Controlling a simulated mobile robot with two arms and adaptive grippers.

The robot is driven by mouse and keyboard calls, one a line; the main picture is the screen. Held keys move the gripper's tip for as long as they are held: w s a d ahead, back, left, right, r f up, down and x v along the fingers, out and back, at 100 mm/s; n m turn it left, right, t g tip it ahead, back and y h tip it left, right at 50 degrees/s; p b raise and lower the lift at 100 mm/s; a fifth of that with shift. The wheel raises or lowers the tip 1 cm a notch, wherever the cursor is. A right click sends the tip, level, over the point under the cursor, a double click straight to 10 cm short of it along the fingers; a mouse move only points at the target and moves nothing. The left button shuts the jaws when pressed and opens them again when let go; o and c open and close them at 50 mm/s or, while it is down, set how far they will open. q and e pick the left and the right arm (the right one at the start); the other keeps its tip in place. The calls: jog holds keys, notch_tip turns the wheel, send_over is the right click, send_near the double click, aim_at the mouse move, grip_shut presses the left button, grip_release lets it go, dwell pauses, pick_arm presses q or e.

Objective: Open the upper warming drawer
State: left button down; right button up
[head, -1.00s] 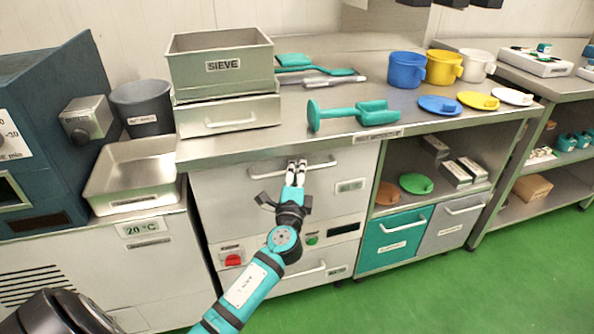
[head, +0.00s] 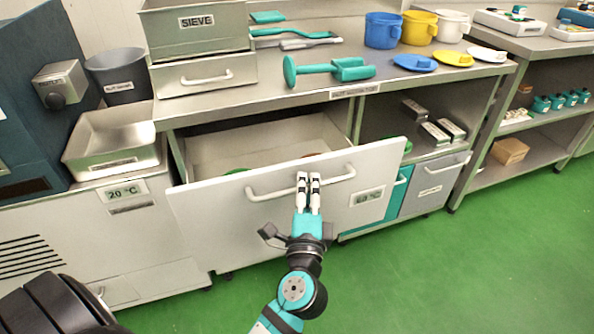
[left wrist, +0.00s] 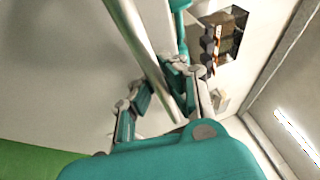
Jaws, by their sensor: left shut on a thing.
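The upper warming drawer (head: 215,205) is pulled out below the counter in the head view, with its inside showing. Its pale bar handle (head: 268,194) runs across the front. My left gripper (head: 308,181) is shut on this handle near its middle. In the left wrist view the handle (left wrist: 143,50) passes between the fingers of my left gripper (left wrist: 160,105). Parts of a green thing (head: 236,171) and a reddish-brown thing (head: 311,155) show inside the drawer, mostly hidden by its front. My right gripper is not in view.
The counter (head: 270,105) above holds a sieve box (head: 197,38), a teal tool (head: 330,69), mugs and lids. A metal tray (head: 112,150) stands at the left. The green floor (head: 440,270) to the right is clear.

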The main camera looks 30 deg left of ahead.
pick_arm(q)
jog(key=shift+s+d+f+b, duration=0.2)
jog(key=shift+s+d+b, duration=0.35)
jog(key=shift+s+d, duration=1.05)
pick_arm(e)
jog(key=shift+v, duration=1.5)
pick_arm(q)
jog(key=shift+w+d, duration=0.1)
jog(key=c, duration=1.3)
grip_release()
jog(key=shift+r, duration=0.1)
jog(key=shift+c, duration=0.2)
jog(key=v, duration=1.2)
